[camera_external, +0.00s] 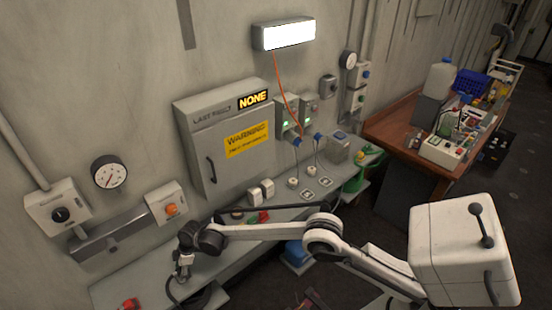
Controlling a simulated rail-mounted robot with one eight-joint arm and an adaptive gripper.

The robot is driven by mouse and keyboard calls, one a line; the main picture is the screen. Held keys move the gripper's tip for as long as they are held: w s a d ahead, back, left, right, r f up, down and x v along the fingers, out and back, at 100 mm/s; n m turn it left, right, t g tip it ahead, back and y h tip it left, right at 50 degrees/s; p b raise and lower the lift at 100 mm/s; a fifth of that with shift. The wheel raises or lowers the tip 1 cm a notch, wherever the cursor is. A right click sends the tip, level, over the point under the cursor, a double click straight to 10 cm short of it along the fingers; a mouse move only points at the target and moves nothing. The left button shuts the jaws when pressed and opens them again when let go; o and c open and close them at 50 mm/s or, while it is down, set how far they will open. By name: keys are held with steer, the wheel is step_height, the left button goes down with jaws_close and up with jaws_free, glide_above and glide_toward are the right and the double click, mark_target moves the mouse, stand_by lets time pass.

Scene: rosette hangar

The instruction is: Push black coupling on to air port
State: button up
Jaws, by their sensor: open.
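My gripper (183,275) is at the lower left, pointing down above the grey bench (130,290). It is small in this view, and I cannot make out anything between its fingers. A black hose (169,287) curves down beside it; I cannot tell whether the two touch. I cannot pick out the black coupling for sure. I cannot identify the air port either. Blue-tipped fittings (297,142) stand at the wall below the small grey boxes, with an orange cable (284,92) running down to them.
A grey wall cabinet (223,150) with a warning label hangs above the bench. A control box with an orange button (171,209) and a gauge (108,172) are on the wall at left. A red button (129,304) sits at the bench's near left. A cluttered wooden table (395,130) stands at right.

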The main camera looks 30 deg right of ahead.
mark_target(180, 273)
steer(key=shift+c, duration=0.5)
steer(key=c, duration=1)
steer(key=shift+c, duration=0.2)
steer(key=shift+r, duration=0.5)
steer(key=r, duration=0.2)
steer(key=s+r, duration=0.1)
steer(key=shift+a+r, duration=0.25)
steer(key=shift+r, duration=0.15)
steer(key=s+a+r, duration=0.4)
steer(key=s+r, duration=0.2)
steer(key=s, duration=0.3)
steer(key=shift+s+a, duration=0.2)
steer(key=shift+a, duration=0.15)
steer(key=shift+w+r, duration=0.1)
